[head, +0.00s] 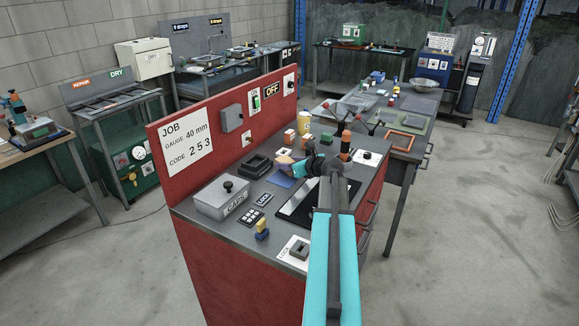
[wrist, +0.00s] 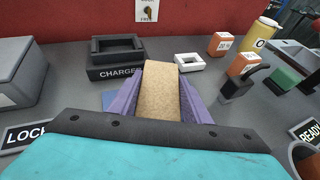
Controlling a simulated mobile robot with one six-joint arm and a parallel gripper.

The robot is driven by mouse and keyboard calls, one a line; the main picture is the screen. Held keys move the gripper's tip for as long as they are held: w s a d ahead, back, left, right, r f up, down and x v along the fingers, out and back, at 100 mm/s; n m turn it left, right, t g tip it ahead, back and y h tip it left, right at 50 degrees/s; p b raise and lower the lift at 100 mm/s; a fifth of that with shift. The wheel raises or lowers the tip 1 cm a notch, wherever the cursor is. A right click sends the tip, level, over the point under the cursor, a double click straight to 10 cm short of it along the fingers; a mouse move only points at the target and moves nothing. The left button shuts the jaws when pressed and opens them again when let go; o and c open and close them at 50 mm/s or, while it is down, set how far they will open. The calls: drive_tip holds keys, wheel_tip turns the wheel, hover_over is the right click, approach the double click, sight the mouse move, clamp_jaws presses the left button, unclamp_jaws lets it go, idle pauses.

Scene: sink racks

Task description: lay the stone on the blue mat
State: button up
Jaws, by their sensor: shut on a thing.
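In the wrist view the stone (wrist: 160,92), a tan speckled block, sits between the two purple fingers of my gripper (wrist: 162,85). The fingers are shut on its sides. In the head view my gripper (head: 289,166) is over the bench, left of the dark wrist joint; the stone there is small and hard to make out. The blue mat (head: 279,180) lies flat on the grey bench just below and left of my gripper, partly hidden by it. A small blue patch (wrist: 108,99) beside the left finger in the wrist view looks like part of the mat.
A black open box (wrist: 117,50) labelled CHARGE stands beyond the fingers. A white square frame (wrist: 188,62) is right of it.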

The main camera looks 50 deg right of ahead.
drive_tip(key=shift+f, duration=0.8)
drive_tip(key=shift+f, duration=0.15)
drive_tip(key=o, duration=1.3)
drive_tip(key=shift+o, duration=0.2)
drive_tip(key=shift+s+a+r, duration=0.1)
drive_tip(key=shift+s+r, duration=0.15)
drive_tip(key=shift+s, duration=0.3)
drive_tip(key=b+v, duration=0.2)
drive_tip(key=v, duration=0.9)
drive_tip(key=shift+b, duration=0.3)
